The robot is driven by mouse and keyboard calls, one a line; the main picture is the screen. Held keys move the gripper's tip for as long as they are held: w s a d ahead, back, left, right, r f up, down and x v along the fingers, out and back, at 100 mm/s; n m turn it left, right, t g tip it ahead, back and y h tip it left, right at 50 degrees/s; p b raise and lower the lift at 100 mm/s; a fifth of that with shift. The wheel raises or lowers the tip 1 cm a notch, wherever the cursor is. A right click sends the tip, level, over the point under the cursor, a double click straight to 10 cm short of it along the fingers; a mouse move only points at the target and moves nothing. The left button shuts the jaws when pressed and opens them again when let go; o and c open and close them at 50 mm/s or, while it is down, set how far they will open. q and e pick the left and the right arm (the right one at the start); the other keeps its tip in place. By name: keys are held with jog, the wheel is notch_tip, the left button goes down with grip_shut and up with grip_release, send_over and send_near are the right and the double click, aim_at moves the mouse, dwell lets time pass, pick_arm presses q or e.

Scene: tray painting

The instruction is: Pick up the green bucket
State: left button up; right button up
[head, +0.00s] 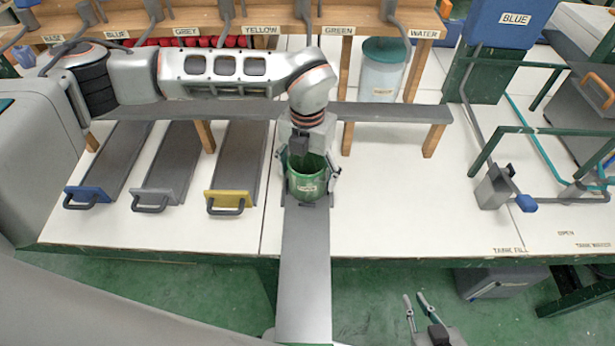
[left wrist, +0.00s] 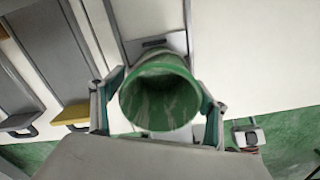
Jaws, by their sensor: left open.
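The green bucket (head: 306,186) stands upright on a grey slide-out board (head: 305,270) at the front of the white table. It has a pale label on its front. My left gripper (head: 308,172) is over it from above, with one finger on each side of the bucket. In the left wrist view the bucket (left wrist: 160,97) shows its open mouth between the open fingers (left wrist: 160,105). Whether the fingers touch its wall is hard to tell. My right gripper (head: 420,310) is open and empty, low in front of the table.
Blue (head: 88,194), grey (head: 154,196) and yellow (head: 228,198) handled boards lie to the left. A wooden shelf (head: 260,29) with labels runs behind my left arm. A clear water container (head: 382,75) stands at back right. Green pipes (head: 545,130) fill the right side.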

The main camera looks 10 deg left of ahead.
pick_arm(q)
jog(key=shift+f, duration=0.5)
jog(key=c, duration=1.5)
jog(key=shift+w+r, duration=0.1)
jog(key=shift+r, duration=0.1)
notch_tip(320, 180, up, 20)
jog(key=shift+p, duration=0.4)
